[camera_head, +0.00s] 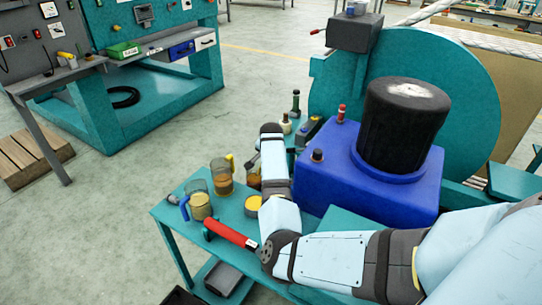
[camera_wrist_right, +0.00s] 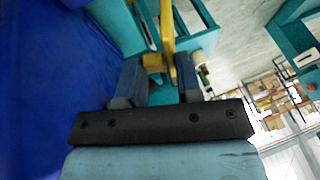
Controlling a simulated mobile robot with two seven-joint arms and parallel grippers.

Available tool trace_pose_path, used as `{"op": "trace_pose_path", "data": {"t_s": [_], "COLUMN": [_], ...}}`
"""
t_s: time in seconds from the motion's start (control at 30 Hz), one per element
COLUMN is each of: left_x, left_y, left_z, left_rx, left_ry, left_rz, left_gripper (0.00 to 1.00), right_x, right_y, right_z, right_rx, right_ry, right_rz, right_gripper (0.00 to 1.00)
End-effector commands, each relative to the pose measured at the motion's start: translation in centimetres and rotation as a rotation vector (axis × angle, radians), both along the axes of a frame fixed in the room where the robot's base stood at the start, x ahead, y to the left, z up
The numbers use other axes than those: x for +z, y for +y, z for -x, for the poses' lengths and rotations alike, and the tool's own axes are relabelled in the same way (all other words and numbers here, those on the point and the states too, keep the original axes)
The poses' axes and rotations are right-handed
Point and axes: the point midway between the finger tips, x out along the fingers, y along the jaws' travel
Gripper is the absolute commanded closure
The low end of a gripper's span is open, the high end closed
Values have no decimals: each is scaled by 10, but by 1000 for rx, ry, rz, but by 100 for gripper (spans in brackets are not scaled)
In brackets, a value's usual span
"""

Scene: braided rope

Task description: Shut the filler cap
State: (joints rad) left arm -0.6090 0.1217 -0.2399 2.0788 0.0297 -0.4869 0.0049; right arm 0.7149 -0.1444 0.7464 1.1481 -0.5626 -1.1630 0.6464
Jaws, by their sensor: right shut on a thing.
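The blue housing (camera_head: 365,195) bears a dark knob-like fitting (camera_head: 317,155) and a red-topped fitting (camera_head: 341,113); I cannot tell which is the filler cap or whether it is open. My right arm comes in from the right across the teal bench. The right gripper (camera_head: 254,160) is beside the housing, partly hidden by the wrist. In the right wrist view its two fingers (camera_wrist_right: 158,75) stand on either side of a yellow piece (camera_wrist_right: 155,62), and it is shut on that piece. A yellow bar (camera_wrist_right: 168,30) runs close by. My left gripper is out of view.
On the teal bench (camera_head: 185,235) stand a blue-handled jug (camera_head: 200,206) and a yellow-handled jug (camera_head: 222,181). A red cylinder (camera_head: 232,234) lies near my forearm. A black motor-like cylinder (camera_head: 403,125) tops the housing. Open floor (camera_head: 130,185) lies to the left.

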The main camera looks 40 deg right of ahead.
Motion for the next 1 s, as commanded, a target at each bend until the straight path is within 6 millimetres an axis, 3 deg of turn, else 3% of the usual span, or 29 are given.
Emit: {"op": "trace_pose_path", "data": {"t_s": [0.3, 0.7, 1.0], "left_x": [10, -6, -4], "left_y": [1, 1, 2], "left_z": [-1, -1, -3], "left_rx": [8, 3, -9], "left_ry": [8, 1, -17], "left_rz": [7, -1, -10], "left_gripper": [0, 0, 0], "right_x": [4, 4, 6], "right_y": [4, 13, 18], "right_z": [-11, -35, -44], "right_rx": [3, 1, 0], "right_ry": [148, 401, 389], "right_rz": [59, 165, 160], "right_gripper": [100, 100, 100]}}
